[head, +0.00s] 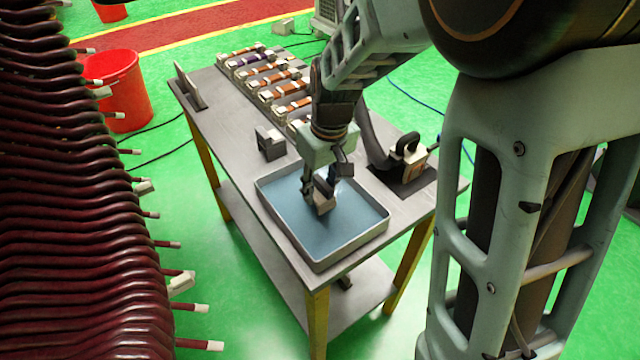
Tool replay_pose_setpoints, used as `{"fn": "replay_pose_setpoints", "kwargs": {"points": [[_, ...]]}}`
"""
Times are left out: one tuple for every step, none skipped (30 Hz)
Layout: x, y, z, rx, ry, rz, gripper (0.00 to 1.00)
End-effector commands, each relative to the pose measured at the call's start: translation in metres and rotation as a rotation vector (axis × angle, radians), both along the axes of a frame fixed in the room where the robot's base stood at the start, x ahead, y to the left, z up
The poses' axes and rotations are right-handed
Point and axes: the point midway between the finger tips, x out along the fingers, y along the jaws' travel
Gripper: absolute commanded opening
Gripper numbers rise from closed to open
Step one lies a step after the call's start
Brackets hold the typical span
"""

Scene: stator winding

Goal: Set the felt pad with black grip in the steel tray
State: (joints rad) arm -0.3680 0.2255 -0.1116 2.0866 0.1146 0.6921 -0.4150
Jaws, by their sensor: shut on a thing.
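My gripper (320,190) points down over the steel tray (355,218), near its middle. It is shut on a small grey-tan block with a dark upper part, which looks like the felt pad (323,204) with its black grip. The fingers hide much of the grip. The pad is tilted and within the tray's outline; I cannot tell whether it touches the tray floor. The tray is shallow, with a pale rim and a blue-grey inside, and holds nothing else that I can see.
The tray sits at the near end of a grey table (232,140). A small dark block (270,143) stands behind it. A tan tool with a black handle (408,152) rests on a black mat to the right. Several coil pieces (275,85) line the back. Dark red windings (70,200) fill the left.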

Motion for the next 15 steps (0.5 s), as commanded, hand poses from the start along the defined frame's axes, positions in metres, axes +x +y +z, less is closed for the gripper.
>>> {"fn": "replay_pose_setpoints", "kwargs": {"points": [[0.0001, 0.0, -0.0098, 0.0, 0.0, 0.0, 0.05], [0.0, 0.0001, -0.0121, 0.0, 0.0, 0.0, 0.05], [0.0001, 0.0002, -0.0143, 0.0, 0.0, 0.001, 0.05], [0.0001, 0.0003, -0.0152, 0.0, -0.001, 0.001, 0.05], [0.0002, 0.0003, -0.0156, 0.0, -0.001, 0.001, 0.05], [0.0002, 0.0005, -0.0154, 0.0, -0.001, 0.001, 0.05], [0.0002, 0.0005, -0.0149, 0.0, -0.001, 0.001, 0.05], [0.0001, 0.0004, -0.0144, 0.0, -0.001, 0.001, 0.05], [0.0002, 0.0004, -0.014, 0.0, -0.001, 0.001, 0.05], [0.0002, 0.0004, -0.014, 0.0, -0.001, 0.001, 0.05], [0.0001, 0.0003, -0.014, 0.0, -0.001, 0.001, 0.05], [0.0001, 0.0003, -0.0139, 0.0, -0.001, 0.001, 0.05], [0.0001, 0.0003, -0.014, 0.0, 0.0, 0.001, 0.05], [0.0002, 0.0003, -0.0142, 0.0, 0.0, 0.001, 0.05], [0.0002, 0.0002, -0.0147, 0.0, 0.0, 0.001, 0.05]]}}
